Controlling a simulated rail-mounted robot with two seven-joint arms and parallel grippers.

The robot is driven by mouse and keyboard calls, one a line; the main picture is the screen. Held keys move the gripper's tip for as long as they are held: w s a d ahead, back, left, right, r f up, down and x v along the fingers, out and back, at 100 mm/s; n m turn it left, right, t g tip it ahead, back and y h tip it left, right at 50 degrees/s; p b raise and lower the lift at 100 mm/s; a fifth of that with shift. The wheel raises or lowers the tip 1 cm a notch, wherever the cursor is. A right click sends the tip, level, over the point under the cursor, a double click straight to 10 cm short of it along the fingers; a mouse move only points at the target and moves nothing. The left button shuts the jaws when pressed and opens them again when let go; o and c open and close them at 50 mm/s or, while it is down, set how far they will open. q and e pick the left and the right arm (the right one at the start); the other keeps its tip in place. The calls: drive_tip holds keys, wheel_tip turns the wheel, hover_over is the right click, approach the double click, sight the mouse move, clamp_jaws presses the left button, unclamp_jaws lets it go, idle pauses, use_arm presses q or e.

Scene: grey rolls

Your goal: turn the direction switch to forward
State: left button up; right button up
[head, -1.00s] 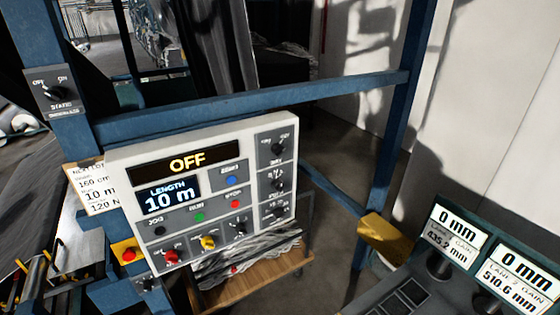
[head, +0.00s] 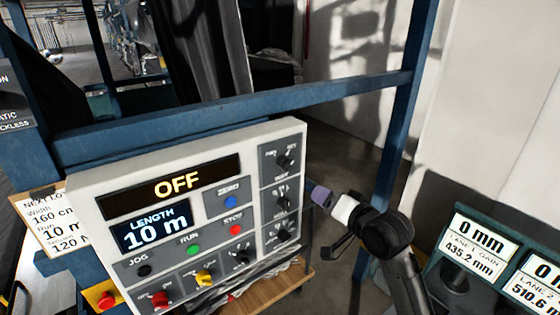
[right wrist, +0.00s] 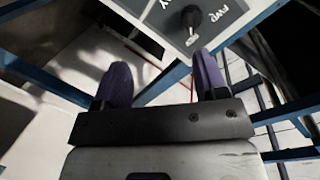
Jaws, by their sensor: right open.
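The grey control panel (head: 110,192) fills the lower left of the head view and its display reads OFF. A column of dark rotary switches runs down its right side. The top switch (head: 284,160) has small lettering that looks like FWD and REV; I cannot tell exactly where its knob points. The right wrist view shows a black knob (right wrist: 191,17) beside upside-down FWD lettering, beyond the fingertips. My right gripper (head: 322,196) has purple fingers and is just right of the panel, apart from the switches. It is open and empty in the right wrist view (right wrist: 162,80). My left gripper is not in view.
A blue frame beam (head: 240,110) runs behind and above the panel, joining a blue post (head: 398,130) at right. A console with lane gain displays (head: 473,250) stands lower right. A red button on a yellow box (head: 106,300) is at lower left.

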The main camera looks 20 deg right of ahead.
sight(290, 166)
drive_tip(key=w+a+r+m+p, duration=0.1)
drive_tip(key=w+m, duration=0.1)
drive_tip(key=w, duration=0.2)
drive_tip(key=w+a+m+t+y+p, duration=0.1)
drive_tip(key=w+a+m, duration=0.1)
drive_tip(key=w, duration=0.3)
drive_tip(key=w+a+r+m, duration=0.1)
drive_tip(key=w+a+m, duration=0.1)
drive_tip(key=w+m, duration=0.2)
drive_tip(key=shift+w+r+t+y+p, duration=0.15)
drive_tip(key=shift+r+t+y+p, duration=0.15)
drive_tip(key=shift+t+y+p, duration=0.1)
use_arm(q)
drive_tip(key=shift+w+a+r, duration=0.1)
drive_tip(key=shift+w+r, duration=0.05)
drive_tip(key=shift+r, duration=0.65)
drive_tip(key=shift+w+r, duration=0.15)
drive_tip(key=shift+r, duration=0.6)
use_arm(e)
drive_tip(key=shift+w+a+f, duration=0.1)
drive_tip(key=shift+w+a, duration=0.05)
drive_tip(key=shift+w, duration=0.4)
drive_tip(key=c, duration=0.9)
